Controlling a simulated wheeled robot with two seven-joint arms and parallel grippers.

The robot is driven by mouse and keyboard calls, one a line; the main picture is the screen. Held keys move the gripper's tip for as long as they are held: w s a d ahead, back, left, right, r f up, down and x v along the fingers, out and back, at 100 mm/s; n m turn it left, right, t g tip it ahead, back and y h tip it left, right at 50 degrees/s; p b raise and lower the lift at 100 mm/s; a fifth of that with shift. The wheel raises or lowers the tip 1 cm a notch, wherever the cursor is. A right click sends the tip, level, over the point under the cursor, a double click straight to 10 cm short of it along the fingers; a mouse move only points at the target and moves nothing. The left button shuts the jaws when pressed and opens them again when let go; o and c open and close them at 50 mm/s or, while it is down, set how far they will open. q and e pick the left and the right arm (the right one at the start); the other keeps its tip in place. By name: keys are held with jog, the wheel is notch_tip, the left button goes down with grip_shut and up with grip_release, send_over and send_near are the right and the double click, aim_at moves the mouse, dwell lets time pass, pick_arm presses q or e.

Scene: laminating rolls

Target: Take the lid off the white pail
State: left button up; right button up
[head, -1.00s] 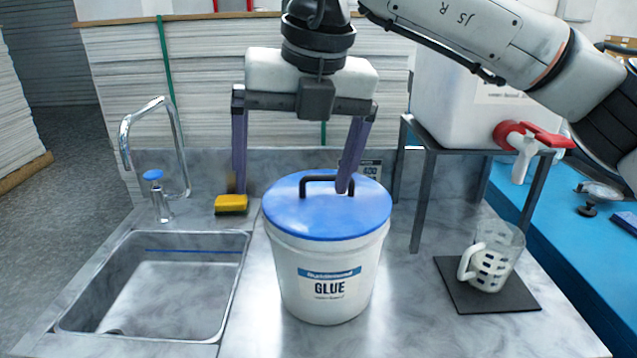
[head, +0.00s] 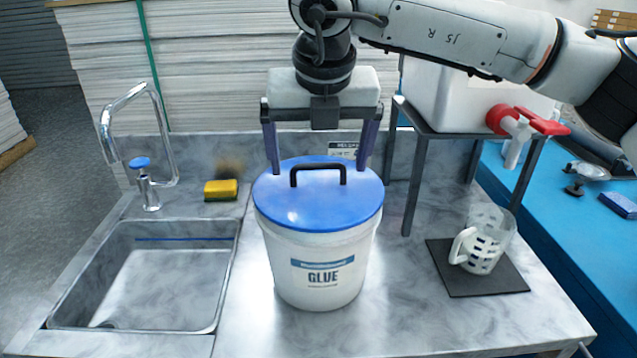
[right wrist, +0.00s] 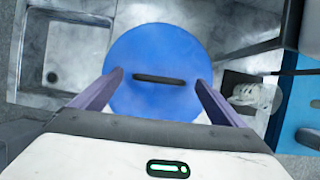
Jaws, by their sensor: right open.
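The white pail (head: 318,272) labelled GLUE stands upright on the marble counter. Its blue lid (head: 318,213) is on top, with a dark bar handle (head: 318,168) across it. In the right wrist view the lid (right wrist: 155,55) fills the middle, and the handle (right wrist: 158,79) lies between the fingers. My right gripper (head: 320,172) is open, fingers pointing down, at the far side of the lid with one finger to each side of the handle. It holds nothing; I cannot tell whether the fingertips touch the lid. My left gripper is not in view.
At the right, a white container with a red tap (head: 520,120) sits on a metal stand (head: 415,185). A measuring jug (head: 485,245) stands on a dark mat (head: 475,285).

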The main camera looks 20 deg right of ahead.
jog(key=shift+w+f, duration=0.1)
jog(key=shift+f, duration=0.2)
jog(key=shift+r, duration=0.1)
jog(key=c, duration=1.4)
